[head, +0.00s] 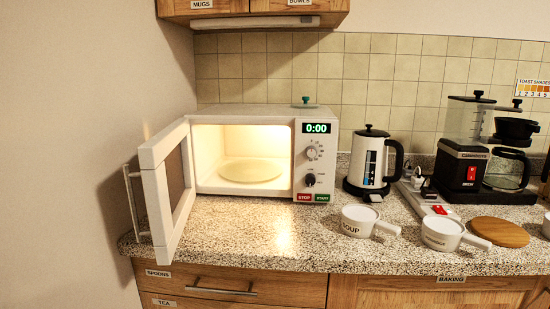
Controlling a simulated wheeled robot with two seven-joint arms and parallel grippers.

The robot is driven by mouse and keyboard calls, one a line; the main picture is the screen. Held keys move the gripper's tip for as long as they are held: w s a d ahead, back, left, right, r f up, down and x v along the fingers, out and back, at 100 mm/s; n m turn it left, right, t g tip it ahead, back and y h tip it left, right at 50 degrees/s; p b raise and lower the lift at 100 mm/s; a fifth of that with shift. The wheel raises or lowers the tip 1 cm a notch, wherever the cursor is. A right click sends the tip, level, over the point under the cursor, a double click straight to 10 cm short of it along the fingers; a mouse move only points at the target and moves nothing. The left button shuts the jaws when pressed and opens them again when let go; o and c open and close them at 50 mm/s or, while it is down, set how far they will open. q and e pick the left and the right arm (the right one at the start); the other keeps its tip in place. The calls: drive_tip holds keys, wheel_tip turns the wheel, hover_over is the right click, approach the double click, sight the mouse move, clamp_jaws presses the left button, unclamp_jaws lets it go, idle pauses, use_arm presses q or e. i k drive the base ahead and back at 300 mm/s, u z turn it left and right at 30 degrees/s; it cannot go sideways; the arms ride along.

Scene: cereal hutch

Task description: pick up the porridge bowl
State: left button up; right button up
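A white handled bowl (442,232) stands on the counter at the right front, its handle pointing right; the small label on its side is too small to read. A similar white bowl (358,222) to its left is labelled SOUP, its handle also pointing right. A third white piece (546,226) is cut off by the right edge, so I cannot tell what it is. Neither of my grippers can be made out in the head view.
A microwave (309,200) stands lit at the left, its door (165,195) wide open and its turntable (250,171) bare. A kettle (367,160), a coffee maker (465,165) and a round wooden board (500,232) are near the bowls. The counter before the microwave is clear.

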sight(454, 238)
drive_tip(key=z, duration=3)
drive_tip(key=i, duration=0.85)
drive_tip(key=u, duration=1.9)
